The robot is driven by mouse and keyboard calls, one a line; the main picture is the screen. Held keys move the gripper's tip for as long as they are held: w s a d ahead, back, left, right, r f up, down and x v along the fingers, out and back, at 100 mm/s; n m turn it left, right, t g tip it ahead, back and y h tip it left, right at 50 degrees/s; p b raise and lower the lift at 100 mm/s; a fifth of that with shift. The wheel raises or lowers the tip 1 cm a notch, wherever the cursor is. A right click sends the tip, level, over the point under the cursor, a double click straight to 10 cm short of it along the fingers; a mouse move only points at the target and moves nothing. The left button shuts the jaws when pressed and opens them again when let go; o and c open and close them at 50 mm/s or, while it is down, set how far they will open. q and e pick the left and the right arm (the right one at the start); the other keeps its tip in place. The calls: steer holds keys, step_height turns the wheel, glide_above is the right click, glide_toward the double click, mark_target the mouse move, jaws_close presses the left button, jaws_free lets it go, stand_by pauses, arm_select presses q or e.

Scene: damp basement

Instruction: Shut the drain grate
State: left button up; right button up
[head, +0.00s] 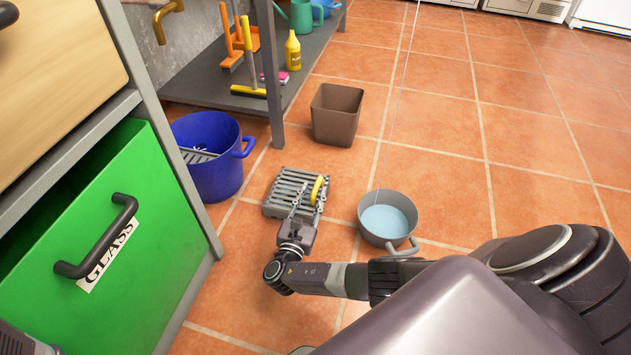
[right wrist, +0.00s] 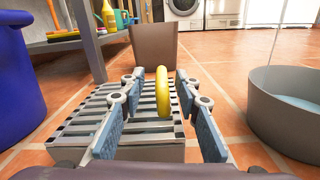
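The drain grate (head: 284,184) is a grey slatted panel on a low grey block on the tile floor. It also shows in the right wrist view (right wrist: 85,117). A yellow handle (head: 318,189) stands up from its right part; it also shows in the right wrist view (right wrist: 162,92). My right gripper (head: 308,197) is just above the grate and open. In the right wrist view its fingers (right wrist: 160,115) are spread on either side of the handle, with gaps showing. A dark piece of my left arm or gripper (head: 22,341) shows at the lower left corner; its fingers cannot be made out.
A grey bucket of water (head: 367,216) stands close right of the grate, a thin stream falling into it. A blue tub (head: 216,176) stands left, a brown bin (head: 337,114) behind. A green drawer (head: 150,225) sticks out at left. Tiles at right are clear.

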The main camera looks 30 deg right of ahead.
mark_target(318, 178)
steer(key=b+x, duration=0.2)
steer(key=x, duration=0.2)
steer(key=shift+w+d+f, duration=0.1)
steer(key=shift+d+f, duration=0.05)
steer(key=shift+w+d, duration=0.4)
steer(key=shift+d, duration=0.05)
jaws_close()
